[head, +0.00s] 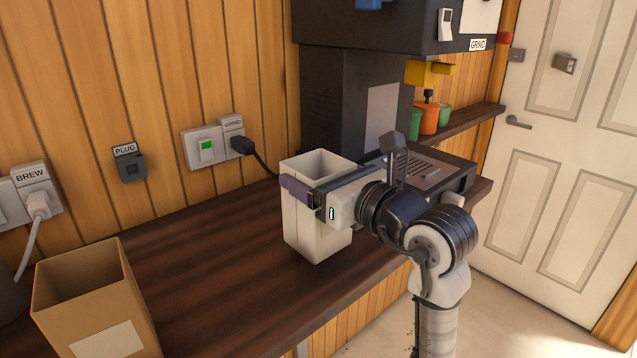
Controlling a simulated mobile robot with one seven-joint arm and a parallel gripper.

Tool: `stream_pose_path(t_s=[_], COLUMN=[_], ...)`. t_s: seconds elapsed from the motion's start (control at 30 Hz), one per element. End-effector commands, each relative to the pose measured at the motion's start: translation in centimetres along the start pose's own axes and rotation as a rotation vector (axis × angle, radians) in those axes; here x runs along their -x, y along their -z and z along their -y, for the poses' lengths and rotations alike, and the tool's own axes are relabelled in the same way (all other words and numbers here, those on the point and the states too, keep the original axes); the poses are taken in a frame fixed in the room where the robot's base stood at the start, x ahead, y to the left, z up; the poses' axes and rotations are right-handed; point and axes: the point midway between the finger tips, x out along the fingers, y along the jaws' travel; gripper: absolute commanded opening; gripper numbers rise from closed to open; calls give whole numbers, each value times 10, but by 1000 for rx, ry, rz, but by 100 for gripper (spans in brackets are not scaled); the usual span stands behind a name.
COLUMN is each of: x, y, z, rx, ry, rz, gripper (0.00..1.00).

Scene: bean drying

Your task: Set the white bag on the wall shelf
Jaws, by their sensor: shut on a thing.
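The white bag (316,238) is a tall, open-topped, square-sided container, upright over the dark wooden counter. My gripper (302,188) is shut on it near its top rim, with one finger across the front left side. My wrist hides part of the bag's right side. I cannot tell whether its base touches the counter or hangs just above it. A dark wooden shelf (455,132) runs along the wall at the right, behind the machine, and bears small orange and green pots.
A dark grinder (340,100) stands behind the bag, with a slatted tray at its right. An open brown bag (95,310) stands at the front left. A switch and plug (212,146) with a black cord are on the wall. The counter between the bags is clear. A white door (560,150) is at the right.

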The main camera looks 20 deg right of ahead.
Motion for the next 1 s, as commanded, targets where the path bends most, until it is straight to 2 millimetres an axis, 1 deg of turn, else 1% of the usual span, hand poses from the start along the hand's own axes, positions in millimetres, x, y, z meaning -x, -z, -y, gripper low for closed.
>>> stream_pose_path(t_s=[0.03, 0.17, 0.43, 0.6, 0.63, 0.7, 0.8, 1.0], x=[0, 0, 0, 0, 0, 0, 0, 0], y=[6, 16, 17, 23, 23, 22, 22, 22], z=[0, 0, 0, 0, 0, 0, 0, 0], rx=[-4, -1, 0, 0, 0, 0, 0, 0], ry=[0, 0, 0, 0, 0, 0, 0, 0], rz=[0, 1, 1, 1, 1, 1, 1, 1], gripper=[39, 39, 39, 39, 79, 88, 99, 99])
